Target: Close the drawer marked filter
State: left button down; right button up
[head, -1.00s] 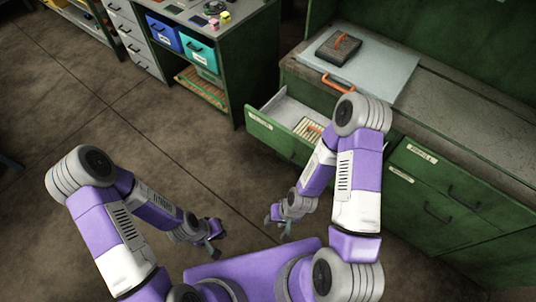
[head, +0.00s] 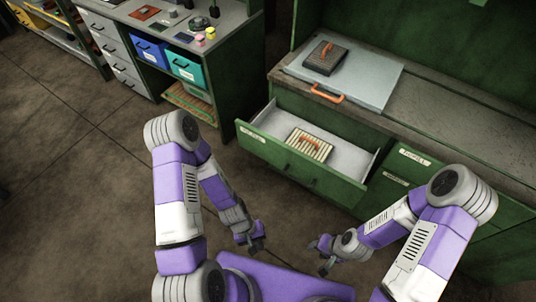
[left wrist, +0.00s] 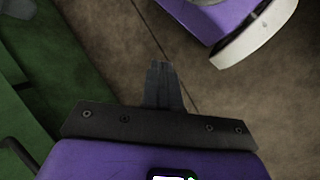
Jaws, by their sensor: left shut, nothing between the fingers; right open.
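In the head view a wide green drawer (head: 290,168) stands pulled out from the green bench, with a pale label at its front's left end, too small to read surely. A pleated filter block (head: 309,146) with an orange handle lies inside. My left gripper (head: 258,246) is shut and empty, below and left of the drawer front in the picture, apart from it. Its closed fingers show in the left wrist view (left wrist: 162,82) above the floor. My right gripper (head: 317,256) is open and empty, below the drawer front, apart from it.
A grey board (head: 375,80) with a dark block (head: 325,57) and an orange handle (head: 327,94) lies on the bench top. More labelled green fronts (head: 408,170) are right of the open drawer. A second bench with blue (head: 151,51) and teal bins stands behind left. Left floor is clear.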

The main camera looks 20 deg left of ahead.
pick_arm(q)
jog(key=s+d+n+g+h+b, duration=0.1)
jog(key=s+d+n+g+h, duration=0.1)
jog(key=n+h, duration=0.25)
jog(key=n+t+y+b, duration=0.4)
jog(key=n+t, duration=1.7)
jog(key=n, duration=0.2)
send_near(259, 148)
jog(key=shift+m+h, duration=0.25)
jog(key=b+x, duration=0.1)
jog(key=x, duration=0.1)
jog(key=b+x, duration=0.1)
jog(key=x, duration=0.2)
jog(key=shift+w+f+b, duration=0.35)
jog(key=shift+b, duration=0.05)
jog(key=shift+w+d, duration=0.15)
jog(key=shift+w, duration=0.4)
jog(key=shift+w+r, duration=0.1)
jog(key=shift+w, duration=0.05)
